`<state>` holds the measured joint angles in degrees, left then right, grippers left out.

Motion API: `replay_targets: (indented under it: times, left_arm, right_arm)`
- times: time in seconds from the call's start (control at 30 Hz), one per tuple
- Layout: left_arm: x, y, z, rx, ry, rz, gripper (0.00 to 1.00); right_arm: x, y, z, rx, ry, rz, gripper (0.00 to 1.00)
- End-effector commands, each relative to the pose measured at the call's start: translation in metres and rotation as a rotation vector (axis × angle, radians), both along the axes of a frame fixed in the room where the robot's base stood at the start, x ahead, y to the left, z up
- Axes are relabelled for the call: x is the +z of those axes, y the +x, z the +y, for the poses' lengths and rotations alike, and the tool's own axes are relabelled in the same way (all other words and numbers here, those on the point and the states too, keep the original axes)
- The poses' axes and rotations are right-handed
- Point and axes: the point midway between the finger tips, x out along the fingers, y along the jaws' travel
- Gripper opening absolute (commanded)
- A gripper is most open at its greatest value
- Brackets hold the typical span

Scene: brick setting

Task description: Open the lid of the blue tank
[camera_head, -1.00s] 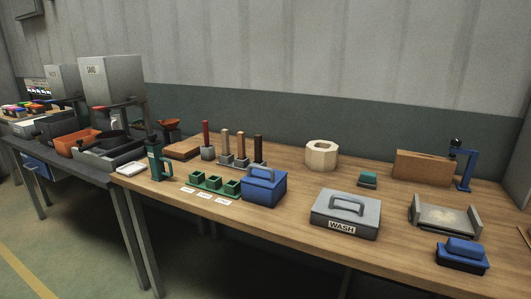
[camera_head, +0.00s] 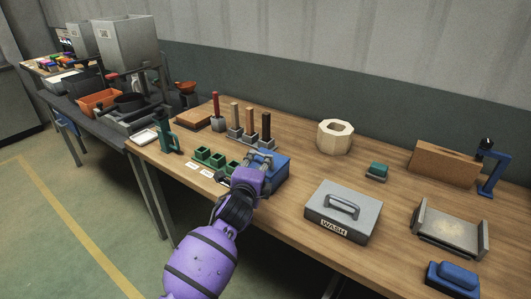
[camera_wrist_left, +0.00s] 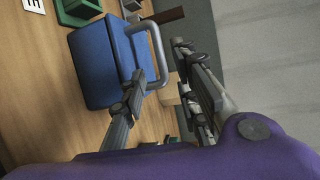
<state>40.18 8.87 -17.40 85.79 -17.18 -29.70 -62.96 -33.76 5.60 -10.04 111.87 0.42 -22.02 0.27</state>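The blue tank (camera_head: 281,174) stands on the wooden bench near its front edge, with its lid closed. Its grey handle is mostly hidden by my gripper in the head view. In the left wrist view the blue tank (camera_wrist_left: 92,65) shows with the handle (camera_wrist_left: 157,48) arching up from the lid. My left gripper (camera_head: 258,152) is over the tank. In the left wrist view its two fingers (camera_wrist_left: 160,60) are apart, with the handle in the gap between them; I cannot tell whether either finger touches it. My right gripper is not in view.
A grey WASH box (camera_head: 343,211) stands to the right of the tank. Green cups (camera_head: 208,158) stand close on its left, and several upright stamps (camera_head: 249,121) behind it. A cream octagonal block (camera_head: 335,136) is further back. Bare bench lies between the tank and that block.

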Motion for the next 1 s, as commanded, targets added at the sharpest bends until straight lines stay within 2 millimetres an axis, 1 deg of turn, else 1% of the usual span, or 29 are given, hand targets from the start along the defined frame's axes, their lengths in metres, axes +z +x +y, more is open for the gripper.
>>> replay_targets:
  times: [0.23, 0.33, 0.4, 0.57, 0.83, 0.87, 1.0]
  left_arm:
    - [-0.009, 0.036, -0.009, 0.000, 0.000, 0.003, 0.29]
    - [-0.012, 0.050, -0.012, 0.001, -0.002, 0.005, 0.29]
    - [-0.013, 0.059, -0.014, 0.000, -0.002, 0.004, 0.29]
    - [-0.014, 0.069, -0.016, 0.001, -0.002, 0.003, 0.29]
    - [-0.012, 0.070, -0.016, 0.001, -0.003, 0.001, 0.29]
    - [-0.012, 0.070, -0.016, 0.001, -0.003, 0.001, 0.26]
    - [-0.012, 0.070, -0.016, 0.001, -0.004, 0.001, 0.08]
  right_arm:
    - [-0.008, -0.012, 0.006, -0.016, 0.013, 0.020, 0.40]
    - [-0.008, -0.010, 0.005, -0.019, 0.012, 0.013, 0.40]
    - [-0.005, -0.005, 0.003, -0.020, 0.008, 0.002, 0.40]
    - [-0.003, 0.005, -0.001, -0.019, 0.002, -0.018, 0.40]
    - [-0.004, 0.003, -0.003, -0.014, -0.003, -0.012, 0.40]
    - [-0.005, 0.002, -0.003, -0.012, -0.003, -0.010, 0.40]
    - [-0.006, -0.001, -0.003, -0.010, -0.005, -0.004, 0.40]
